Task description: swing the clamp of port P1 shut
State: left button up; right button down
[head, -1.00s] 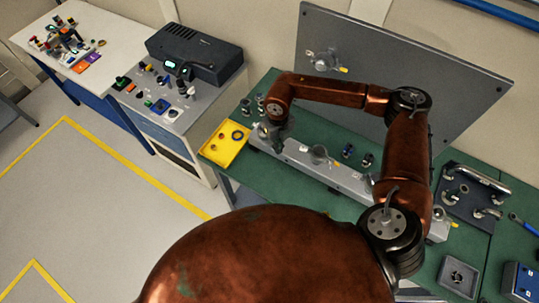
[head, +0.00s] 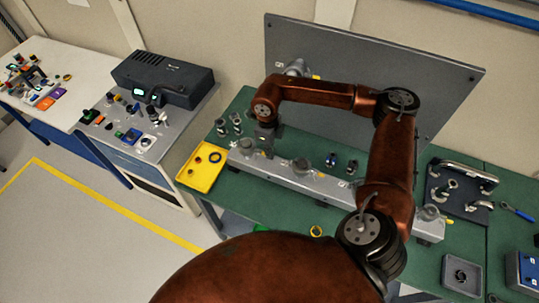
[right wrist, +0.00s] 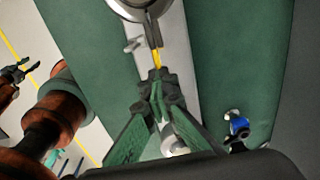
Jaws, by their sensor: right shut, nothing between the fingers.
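A long grey beam (head: 335,190) on the green bench carries several round ports with clamps. The leftmost port (head: 246,145) stands just left of my right gripper (head: 266,150); I cannot read its label. In the right wrist view, my right gripper (right wrist: 157,78) is shut and empty. Its fingertips are at the end of a yellow-tipped clamp lever (right wrist: 155,58), which runs up toward a round port (right wrist: 135,6), cut off by the top edge. Whether they touch is unclear. A dark jaw-like part (right wrist: 12,82) at the left edge may be my left gripper.
A yellow tray (head: 184,177) lies left of the beam. A large grey panel (head: 400,95) stands behind it. Small fittings stand on the bench, including a blue one (head: 331,158). A fitting board (head: 460,190) is at right. Bench space in front of the beam is mostly clear.

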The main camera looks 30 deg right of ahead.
jog(key=shift+w+a+r+t, duration=0.2)
jog(key=shift+w+a, duration=0.05)
jog(key=shift+w, duration=0.25)
jog(key=shift+w+a+r+t, duration=0.2)
jog(key=shift+w, duration=0.25)
jog(key=c, duration=2.2)
grip_release()
jog(key=shift+o, duration=0.2)
jog(key=shift+d+r, duration=0.1)
jog(key=shift+g, duration=0.3)
notch_tip(320, 180, up, 6)
jog(key=shift+r, duration=0.25)
jog(key=r, duration=0.2)
jog(key=s+r, duration=0.1)
jog(key=r, duration=0.1)
jog(key=shift+s+d+r, duration=0.2)
jog(key=shift+r, duration=0.1)
jog(key=shift+d, duration=0.15)
